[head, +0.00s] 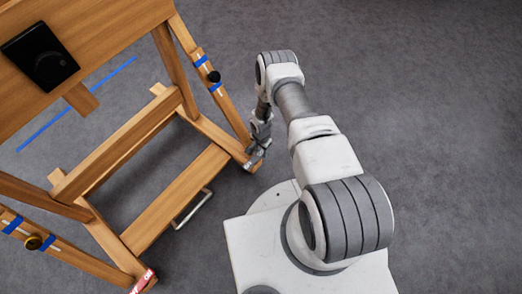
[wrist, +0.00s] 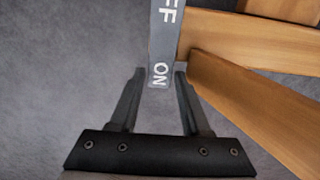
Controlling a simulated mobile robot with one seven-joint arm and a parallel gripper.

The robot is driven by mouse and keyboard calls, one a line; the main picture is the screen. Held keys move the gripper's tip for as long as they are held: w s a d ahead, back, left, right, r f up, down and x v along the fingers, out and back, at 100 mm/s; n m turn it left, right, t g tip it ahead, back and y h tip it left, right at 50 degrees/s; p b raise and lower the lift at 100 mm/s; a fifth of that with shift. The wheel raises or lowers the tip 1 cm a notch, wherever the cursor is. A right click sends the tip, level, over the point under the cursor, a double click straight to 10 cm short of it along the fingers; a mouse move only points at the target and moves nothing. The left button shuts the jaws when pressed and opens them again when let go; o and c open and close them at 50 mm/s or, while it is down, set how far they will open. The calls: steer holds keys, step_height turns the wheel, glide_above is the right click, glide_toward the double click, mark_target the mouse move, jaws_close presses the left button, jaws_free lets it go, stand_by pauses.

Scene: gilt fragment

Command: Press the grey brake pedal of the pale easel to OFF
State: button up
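The wooden easel (head: 190,185) fills the left of the head view. The grey brake pedal (wrist: 164,40) shows in the wrist view as a narrow plate beside the easel's wooden beams. White "ON" is at its near end, and part of "OFF" is farther up, cut by the top edge. Which end is pressed down, I cannot tell. My gripper (wrist: 159,72) is open and empty, its fingers apart on either side of the line of the "ON" end; contact is not clear. In the head view my gripper (head: 254,160) is by the easel's right foot, largely hiding the pedal.
A red pedal (head: 143,281) is at the easel's other foot, lower left. A black box with a knob (head: 50,68) is on the upper panel. Grey floor to the right is clear.

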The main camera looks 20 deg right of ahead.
jaws_close()
steer(key=shift+s, duration=0.1)
steer(key=shift+s+a+r+h+p, duration=0.1)
steer(key=shift+s+a+h+p, duration=0.15)
steer(key=shift+p, duration=0.2)
steer(key=shift+s+r+t+h+p, duration=0.1)
steer(key=shift+s+t+h+p, duration=0.1)
steer(key=shift+t+h+p, duration=0.3)
steer(key=shift+s+a+r+t+h+b, duration=0.15)
steer(key=shift+s+t+h+b, duration=0.1)
steer(key=shift+t+h+b, duration=0.4)
steer(key=shift+r+h, duration=0.2)
steer(key=shift+h, duration=0.2)
steer(key=shift+r, duration=0.1)
